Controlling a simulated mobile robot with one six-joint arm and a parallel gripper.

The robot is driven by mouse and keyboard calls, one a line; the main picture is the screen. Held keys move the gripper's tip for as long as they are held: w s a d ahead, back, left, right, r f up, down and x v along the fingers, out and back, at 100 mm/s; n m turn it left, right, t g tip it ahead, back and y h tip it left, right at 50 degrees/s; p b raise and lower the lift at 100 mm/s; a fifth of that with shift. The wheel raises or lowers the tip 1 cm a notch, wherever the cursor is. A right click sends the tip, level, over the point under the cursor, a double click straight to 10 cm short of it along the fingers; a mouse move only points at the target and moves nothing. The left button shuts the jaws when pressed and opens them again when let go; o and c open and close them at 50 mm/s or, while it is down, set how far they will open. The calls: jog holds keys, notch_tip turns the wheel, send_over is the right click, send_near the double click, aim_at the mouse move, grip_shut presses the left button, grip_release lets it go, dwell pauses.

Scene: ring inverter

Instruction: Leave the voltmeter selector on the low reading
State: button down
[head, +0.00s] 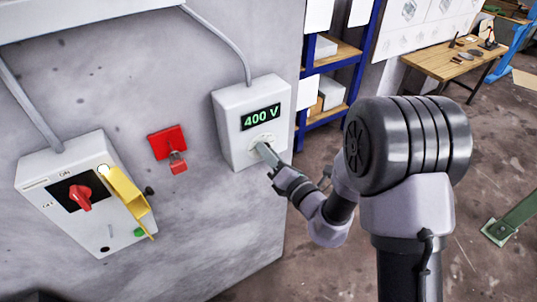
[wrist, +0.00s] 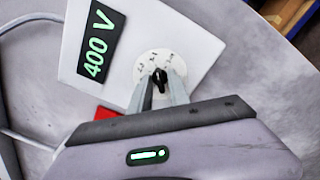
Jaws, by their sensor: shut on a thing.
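The voltmeter (head: 228,119) is a white box on the grey wall, and its green display (head: 261,117) reads 400 V. The display also shows in the wrist view (wrist: 97,45). Below the display is a round white dial with small markings (wrist: 147,66), too small to read. The black selector knob (wrist: 159,76) sits at the dial's middle, between my fingers. My gripper (head: 265,150) reaches in from the right and is shut on the knob; its two fingers flank the knob in the wrist view (wrist: 160,88). The fingers hide part of the dial.
A red padlock (head: 178,163) on a red plate hangs left of the voltmeter. Further left is a switch box (head: 42,178) with a red rotary handle (head: 80,198) and a yellow flap (head: 126,192). Blue shelving (head: 359,60) and a wooden table (head: 447,66) stand behind.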

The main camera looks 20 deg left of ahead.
jog(key=shift+n+b, duration=2.2)
jog(key=shift+n, duration=2.6)
jog(key=c, duration=1.5)
grip_release()
jog(key=shift+c, duration=0.2)
